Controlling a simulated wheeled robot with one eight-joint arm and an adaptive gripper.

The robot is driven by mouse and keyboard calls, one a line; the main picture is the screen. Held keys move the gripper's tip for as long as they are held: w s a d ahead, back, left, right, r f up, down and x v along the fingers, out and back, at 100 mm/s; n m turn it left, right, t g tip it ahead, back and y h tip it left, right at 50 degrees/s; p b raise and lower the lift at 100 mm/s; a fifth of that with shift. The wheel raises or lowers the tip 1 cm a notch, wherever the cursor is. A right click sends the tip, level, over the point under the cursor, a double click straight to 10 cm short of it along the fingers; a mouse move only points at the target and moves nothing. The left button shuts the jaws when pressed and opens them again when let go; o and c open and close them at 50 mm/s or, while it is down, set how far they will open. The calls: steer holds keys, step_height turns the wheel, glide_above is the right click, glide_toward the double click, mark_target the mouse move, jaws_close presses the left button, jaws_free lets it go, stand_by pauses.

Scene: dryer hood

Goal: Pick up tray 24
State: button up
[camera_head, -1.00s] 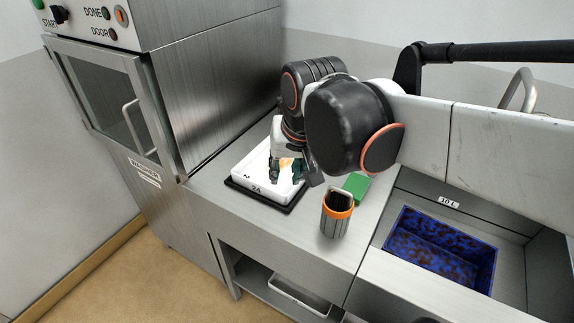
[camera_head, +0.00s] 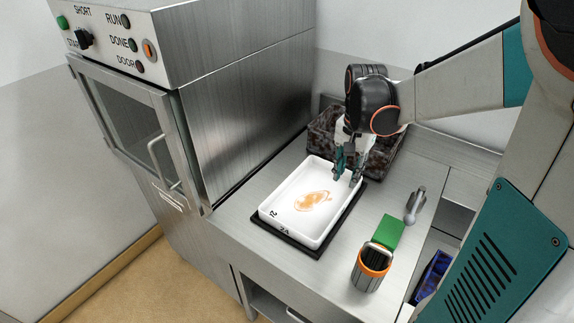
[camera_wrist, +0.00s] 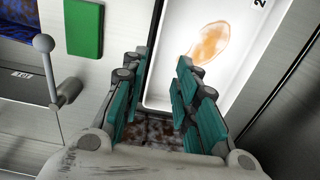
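The white tray (camera_head: 285,212) is a shallow rectangle with an orange-brown stain inside and a mark like "2A" or "24" on its near wall. It lies flat on a black base (camera_head: 268,229) on the steel counter. My gripper (camera_head: 345,176) is at the tray's far right corner. In the wrist view, my gripper (camera_wrist: 160,90) has its teal-padded fingers spread, with nothing held. The tray's rim (camera_wrist: 152,75) shows between and beyond the fingers. I cannot tell whether the fingers touch it.
A dark mottled box (camera_head: 385,160) stands close behind my gripper. A steel machine (camera_head: 240,110) rises left of the tray. A green block (camera_head: 388,234), an orange-rimmed cup (camera_head: 373,265) and a grey lever (camera_head: 415,203) are to the right. A blue mottled bin (camera_head: 432,275) sits lower right.

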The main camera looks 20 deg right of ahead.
mark_target(343, 206)
step_height(343, 206, down, 8)
steer(key=shift+s+f+b, duration=0.1)
steer(key=shift+f+b, duration=0.05)
steer(key=shift+b, duration=1.1)
steer(key=shift+s+f+b, duration=0.2)
steer(key=shift+f+b, duration=1.05)
steer(key=shift+f, duration=1.4)
steer(key=shift+r, duration=0.1)
jaws_close()
